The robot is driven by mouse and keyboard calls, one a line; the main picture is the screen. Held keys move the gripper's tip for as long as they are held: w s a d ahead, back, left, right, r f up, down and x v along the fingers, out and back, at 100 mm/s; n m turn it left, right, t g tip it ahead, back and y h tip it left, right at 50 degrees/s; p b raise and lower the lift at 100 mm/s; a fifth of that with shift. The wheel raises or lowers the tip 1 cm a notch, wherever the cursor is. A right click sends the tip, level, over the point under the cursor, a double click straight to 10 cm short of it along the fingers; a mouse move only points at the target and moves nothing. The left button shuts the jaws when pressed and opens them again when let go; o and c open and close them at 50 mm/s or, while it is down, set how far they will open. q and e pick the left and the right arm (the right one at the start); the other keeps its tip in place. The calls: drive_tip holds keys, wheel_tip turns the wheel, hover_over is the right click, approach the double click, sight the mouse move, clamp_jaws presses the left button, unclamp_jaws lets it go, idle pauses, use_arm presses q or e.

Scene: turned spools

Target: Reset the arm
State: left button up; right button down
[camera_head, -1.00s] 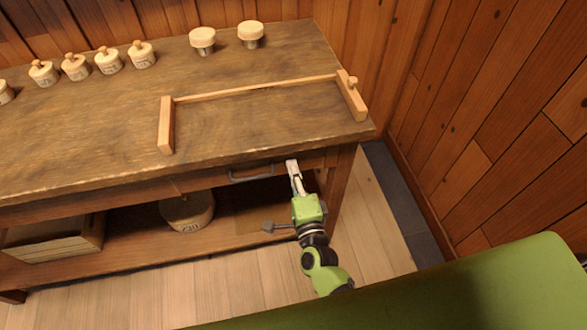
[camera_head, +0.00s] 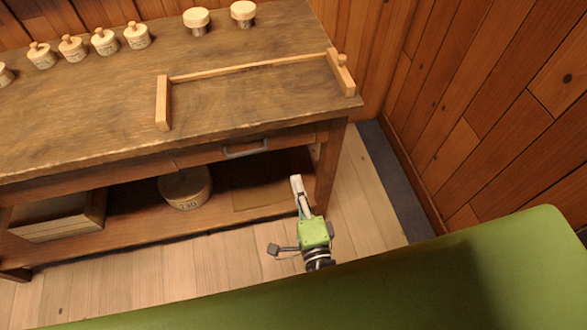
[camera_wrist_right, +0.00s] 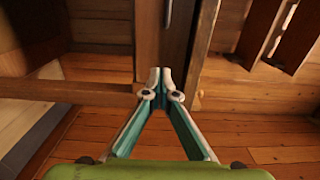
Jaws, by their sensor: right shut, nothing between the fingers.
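My right gripper (camera_head: 297,180) is in front of the right end of the wooden workbench (camera_head: 110,120), below the tabletop edge and near the right front leg. It is empty and shut. In the right wrist view its fingertips (camera_wrist_right: 160,75) meet in front of brown wooden bench parts. The bench drawer with its dark metal handle (camera_head: 246,150) is to the upper left of the gripper, apart from it. My left gripper does not show.
On the bench top stand several small knobbed containers (camera_head: 104,42), two round-topped pieces (camera_head: 197,20) and a wooden frame (camera_head: 163,103). The lower shelf holds a round canister (camera_head: 186,190) and a crate (camera_head: 62,218). A plank wall (camera_head: 500,100) rises at right.

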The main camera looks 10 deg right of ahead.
drive_tip(key=s+f+n+g+y, duration=0.1)
drive_tip(key=s+f+n+g, duration=0.4)
drive_tip(key=f, duration=0.9)
drive_tip(key=s+f+n+g+y, duration=0.25)
drive_tip(key=s+f+n, duration=0.45)
drive_tip(key=f, duration=0.7)
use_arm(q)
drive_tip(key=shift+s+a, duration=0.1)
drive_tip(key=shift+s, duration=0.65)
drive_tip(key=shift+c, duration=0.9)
use_arm(e)
drive_tip(key=s+d+f+n+g+h, duration=0.1)
drive_tip(key=s+d+f+n+g, duration=0.2)
drive_tip(key=s, duration=0.5)
drive_tip(key=s+d+f+n+g+h, duration=0.1)
drive_tip(key=s+d+f+n+g, duration=0.1)
drive_tip(key=s+d+f, duration=0.3)
drive_tip(key=s+d+f+n+g+h, duration=0.1)
drive_tip(key=s+d+f+n+g, duration=0.2)
drive_tip(key=s+f, duration=0.4)
drive_tip(key=s+d+g, duration=0.1)
drive_tip(key=s, duration=0.3)
drive_tip(key=shift+d+n, duration=0.3)
drive_tip(key=shift+d, duration=0.1)
